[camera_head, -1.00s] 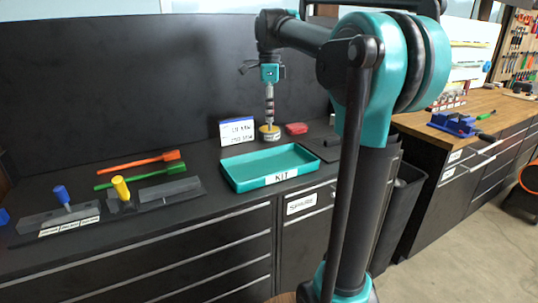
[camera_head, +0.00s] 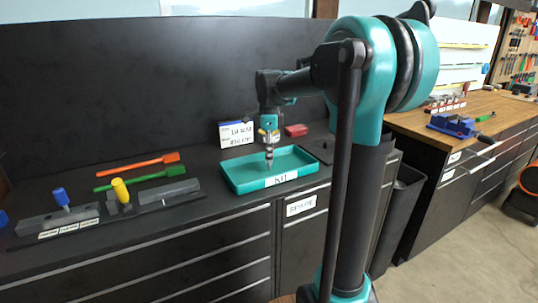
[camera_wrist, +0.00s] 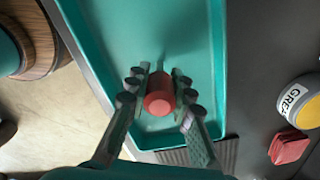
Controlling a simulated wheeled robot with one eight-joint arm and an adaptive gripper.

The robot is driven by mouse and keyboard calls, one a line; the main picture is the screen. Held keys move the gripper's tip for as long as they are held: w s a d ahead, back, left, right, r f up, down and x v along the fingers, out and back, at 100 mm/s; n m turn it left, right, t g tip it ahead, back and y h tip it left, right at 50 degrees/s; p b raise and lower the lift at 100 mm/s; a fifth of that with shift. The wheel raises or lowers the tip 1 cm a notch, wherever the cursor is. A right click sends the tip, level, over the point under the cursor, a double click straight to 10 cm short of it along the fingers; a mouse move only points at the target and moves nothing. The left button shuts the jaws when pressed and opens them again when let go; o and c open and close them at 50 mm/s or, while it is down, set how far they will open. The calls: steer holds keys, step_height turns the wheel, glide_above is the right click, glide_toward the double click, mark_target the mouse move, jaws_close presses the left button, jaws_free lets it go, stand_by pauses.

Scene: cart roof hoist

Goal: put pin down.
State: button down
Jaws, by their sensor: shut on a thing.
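A pin with a red end (camera_wrist: 159,96) stands between the fingertips of my gripper (camera_wrist: 160,84) in the wrist view. The gripper is shut on it, and the fingers hide the pin's sides. In the head view my gripper (camera_head: 269,150) points down over the teal tray labelled KIT (camera_head: 239,187). The pin's details are too small to tell there. The tray's floor (camera_wrist: 195,35) fills the middle of the wrist view, with the pin over its near end. I cannot tell whether the pin touches the floor. Nothing else shows in the tray.
A grease tin (camera_wrist: 290,97) and a red block (camera_wrist: 289,148) are beside the tray. A white sign (camera_head: 235,134) stands behind it. To the left are a blue-topped pin (camera_head: 61,196), a yellow-topped pin (camera_head: 121,189), an orange tool (camera_head: 138,165) and a green tool (camera_head: 140,179).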

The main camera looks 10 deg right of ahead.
steer(key=c, duration=1.3)
jaws_free()
step_height(320, 180, up, 12)
steer(key=shift+r, duration=0.1)
